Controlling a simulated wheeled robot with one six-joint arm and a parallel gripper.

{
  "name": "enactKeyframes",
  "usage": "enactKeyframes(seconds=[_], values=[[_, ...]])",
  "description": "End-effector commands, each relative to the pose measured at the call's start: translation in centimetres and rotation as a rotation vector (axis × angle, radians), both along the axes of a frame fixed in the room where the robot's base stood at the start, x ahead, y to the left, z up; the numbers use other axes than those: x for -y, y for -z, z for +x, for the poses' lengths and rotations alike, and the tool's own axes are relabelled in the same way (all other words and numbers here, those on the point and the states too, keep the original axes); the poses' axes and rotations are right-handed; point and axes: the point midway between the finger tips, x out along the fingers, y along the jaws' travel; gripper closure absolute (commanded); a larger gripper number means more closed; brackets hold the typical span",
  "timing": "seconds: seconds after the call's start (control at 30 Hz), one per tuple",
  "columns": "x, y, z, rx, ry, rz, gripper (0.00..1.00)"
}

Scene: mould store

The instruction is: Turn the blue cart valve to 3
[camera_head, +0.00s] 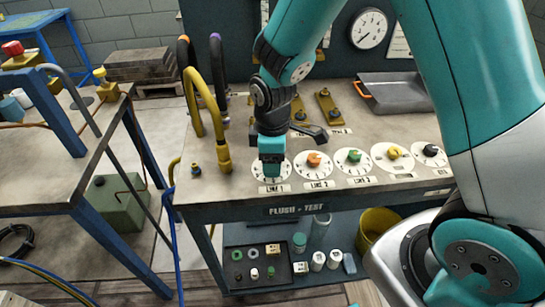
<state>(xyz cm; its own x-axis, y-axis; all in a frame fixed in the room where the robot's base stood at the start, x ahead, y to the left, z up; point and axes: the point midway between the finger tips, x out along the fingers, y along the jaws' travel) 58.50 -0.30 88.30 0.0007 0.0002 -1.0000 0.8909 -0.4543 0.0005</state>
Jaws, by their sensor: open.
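A row of round white dials lines the front of the bench marked FLUSH + TEST. The leftmost dial (257,174) lies under my gripper (271,172), which points down over it. My gripper is open. The knob of that dial is hidden behind the gripper, so its colour and setting cannot be read, and I cannot tell whether the fingers touch it. To its right are dials with an orange knob (313,159), a green knob (354,156), a yellow knob (393,152) and a black knob (430,150). No blue knob shows clearly.
A yellow hose (221,125) arches up just left of my gripper, with a small blue-and-yellow fitting (196,169) beside it. A grey tray (395,93) sits at the back right. Below are a black parts tray (258,284) and a yellow bucket (377,223). A blue-legged table (62,170) stands left.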

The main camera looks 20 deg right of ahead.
Motion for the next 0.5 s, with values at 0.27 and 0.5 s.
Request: enactKeyframes(seconds=[0.27,0.5], values=[[0.00,-0.02,0.00,0.000,0.000,0.000,0.60],[0.00,-0.04,0.00,0.000,0.001,0.000,0.89]])
